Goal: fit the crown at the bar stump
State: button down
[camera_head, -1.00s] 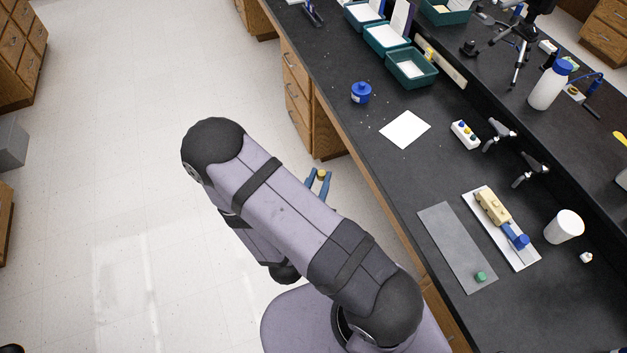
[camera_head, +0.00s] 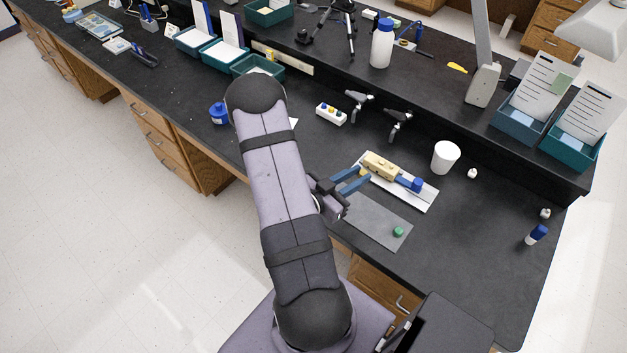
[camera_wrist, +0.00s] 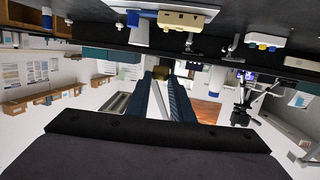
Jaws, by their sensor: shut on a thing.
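My gripper (camera_head: 361,176) is shut on a small gold-yellow crown (camera_head: 363,171), held at the fingertips. The crown also shows between the blue fingers in the wrist view (camera_wrist: 161,73). A tan block (camera_head: 380,164) sits on a white tray (camera_head: 428,203), with a blue bar (camera_head: 404,179) and a blue block (camera_head: 417,185) at its right end. In the head view the fingertips are just left of the tan block; I cannot tell the height gap. The tan block (camera_wrist: 184,20) is near the top of the wrist view. The stump itself is too small to make out.
A grey mat (camera_head: 375,222) with a green piece (camera_head: 398,232) lies in front of the tray. A white cup (camera_head: 446,156) stands right of it. Two grey stands (camera_head: 398,124) and a white holder with coloured knobs (camera_head: 331,114) stand behind. The bench at right is mostly clear.

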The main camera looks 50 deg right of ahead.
jog(key=s+d+m+g+y, duration=0.1)
jog(key=s+d+m+g, duration=0.25)
jog(key=s+d, duration=0.4)
jog(key=n+t, duration=0.3)
send_over(381, 165)
jog(key=s+a, duration=0.2)
jog(key=s, duration=0.1)
jog(key=shift+w+d+f+g+h+b, duration=0.1)
jog(key=shift+w+f+g+h+b, duration=0.15)
jog(key=shift+f+h+b, duration=0.2)
jog(key=shift+f, duration=0.1)
jog(key=shift+f+b, duration=2.6)
jog(key=shift+f, duration=0.2)
jog(key=shift+f+b, duration=1.15)
jog(key=shift+b, duration=0.05)
jog(key=c, duration=1.5)
grip_release()
jog(key=shift+o, duration=0.2)
